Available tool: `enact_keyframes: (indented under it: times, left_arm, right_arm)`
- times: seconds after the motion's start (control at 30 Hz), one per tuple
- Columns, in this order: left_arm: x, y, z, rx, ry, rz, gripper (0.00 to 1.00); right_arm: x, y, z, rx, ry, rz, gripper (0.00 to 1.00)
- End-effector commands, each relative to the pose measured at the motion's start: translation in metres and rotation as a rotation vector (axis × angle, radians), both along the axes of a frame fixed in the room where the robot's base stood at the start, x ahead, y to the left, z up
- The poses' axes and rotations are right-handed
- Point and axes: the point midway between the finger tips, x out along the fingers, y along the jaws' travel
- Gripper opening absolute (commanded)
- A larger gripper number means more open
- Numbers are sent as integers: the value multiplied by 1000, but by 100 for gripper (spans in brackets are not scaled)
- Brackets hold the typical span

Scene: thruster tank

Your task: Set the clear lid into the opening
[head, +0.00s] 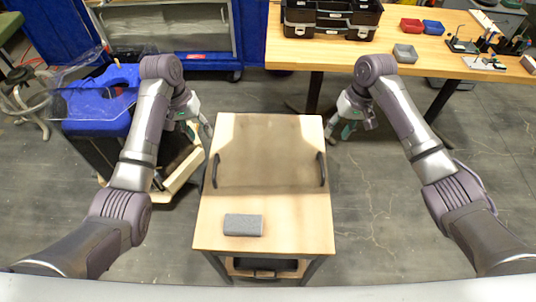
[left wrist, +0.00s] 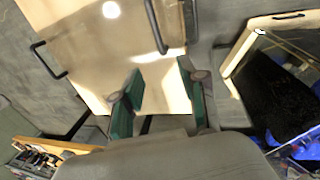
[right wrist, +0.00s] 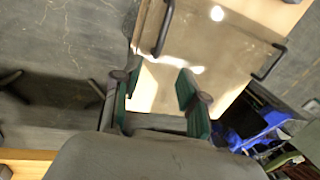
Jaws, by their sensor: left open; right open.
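The clear lid (head: 268,150), a brownish see-through panel, lies flat on a small wooden table. It has a black handle at its left side (head: 216,170) and another at its right side (head: 322,169). My left gripper (head: 200,127) is open and empty at the table's far left corner, apart from the left handle. My right gripper (head: 338,128) is open and empty just off the table's right edge, apart from the right handle. The lid also shows in the left wrist view (left wrist: 95,50) and right wrist view (right wrist: 215,58). I cannot clearly identify the opening.
A grey block (head: 243,225) rests on the table's near part. Left of the table is a dark-bodied thing with a cream rim (head: 182,178), partly behind my left arm, near a blue object (head: 95,115) and clear plastic. A workbench (head: 420,55) stands at the back right.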

Motion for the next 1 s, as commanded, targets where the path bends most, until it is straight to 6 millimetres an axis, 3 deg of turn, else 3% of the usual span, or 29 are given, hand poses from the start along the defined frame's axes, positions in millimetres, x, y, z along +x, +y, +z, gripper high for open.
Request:
enact_keyframes:
  times: [0.27, 0.8, 1.0]
  left_arm:
    - [0, -2, -10, 0, 1, -1, 42]
    - [0, -21, -106, 1, 2, 0, 42]
    - [0, -25, -129, 1, 0, -1, 42]
  right_arm:
    - [-1, 2, -10, -1, 2, 0, 42]
    - [-1, 21, -106, -1, 1, 0, 42]
    - [-1, 26, -129, -1, 0, 1, 42]
